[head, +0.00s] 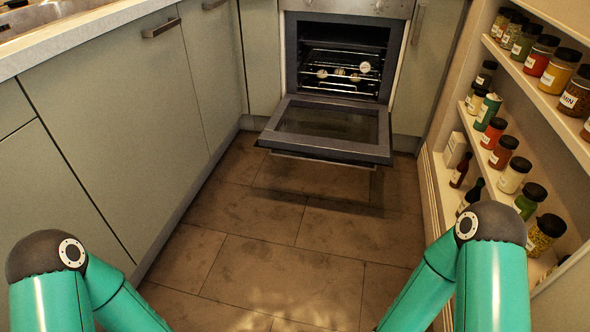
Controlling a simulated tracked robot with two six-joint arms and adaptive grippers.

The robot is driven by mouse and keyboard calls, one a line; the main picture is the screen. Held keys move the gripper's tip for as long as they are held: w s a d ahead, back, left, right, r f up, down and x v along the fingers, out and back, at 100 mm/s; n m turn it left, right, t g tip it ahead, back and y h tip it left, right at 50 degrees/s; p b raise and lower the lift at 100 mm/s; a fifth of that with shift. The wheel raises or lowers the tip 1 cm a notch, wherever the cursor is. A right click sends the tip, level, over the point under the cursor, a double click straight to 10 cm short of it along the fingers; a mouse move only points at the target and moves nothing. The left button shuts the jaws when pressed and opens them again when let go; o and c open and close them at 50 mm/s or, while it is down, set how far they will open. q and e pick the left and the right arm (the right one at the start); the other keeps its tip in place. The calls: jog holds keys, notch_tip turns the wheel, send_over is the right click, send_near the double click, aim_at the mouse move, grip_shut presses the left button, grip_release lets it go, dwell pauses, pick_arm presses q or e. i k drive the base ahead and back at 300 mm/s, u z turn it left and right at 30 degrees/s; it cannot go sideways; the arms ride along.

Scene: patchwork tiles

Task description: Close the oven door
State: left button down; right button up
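The oven (290,60) stands at the far end of the floor, built into the cabinets, with a dark interior and metal racks. Its door (330,128) is hinged at the bottom and hangs open, lowered to about level above the floor, with its dark glass panel facing up. My two green arms show at the bottom left and bottom right corners. Both grippers are out of the picture. Nothing of mine touches the door.
Grey-green cabinets (120,110) and a counter with a sink (40,15) line the left side. Shelves (530,90) with several spice jars and bottles line the right. The tiled floor (260,240) between is clear up to the oven door.

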aim_at(382, 154)
jog(key=z, duration=0.55)
jog(key=i, duration=0.95)
jog(key=u, duration=0.05)
